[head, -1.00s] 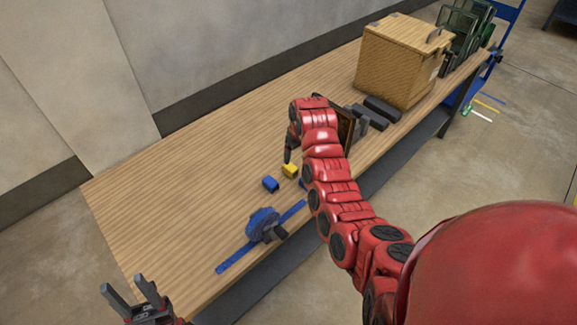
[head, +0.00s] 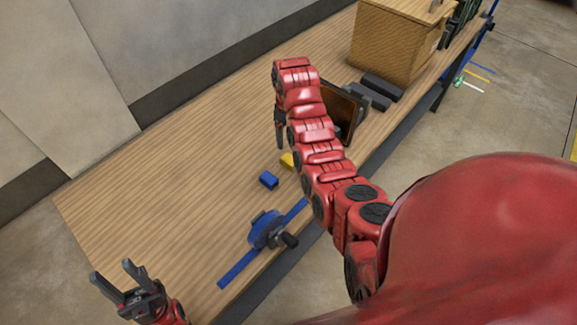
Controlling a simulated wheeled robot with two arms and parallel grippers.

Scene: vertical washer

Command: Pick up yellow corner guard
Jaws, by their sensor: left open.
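The small yellow corner guard (head: 287,160) lies on the wooden bench, partly hidden by my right arm. A blue corner guard (head: 268,180) lies just in front of it to the left. My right gripper (head: 281,143) points down just behind the yellow guard, apart from it in the picture. Its fingers overlap in this view, so whether it is open does not show. My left gripper (head: 115,275) is open and empty at the lower left, by the bench's front left end.
The bench's left part (head: 160,185) is clear.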

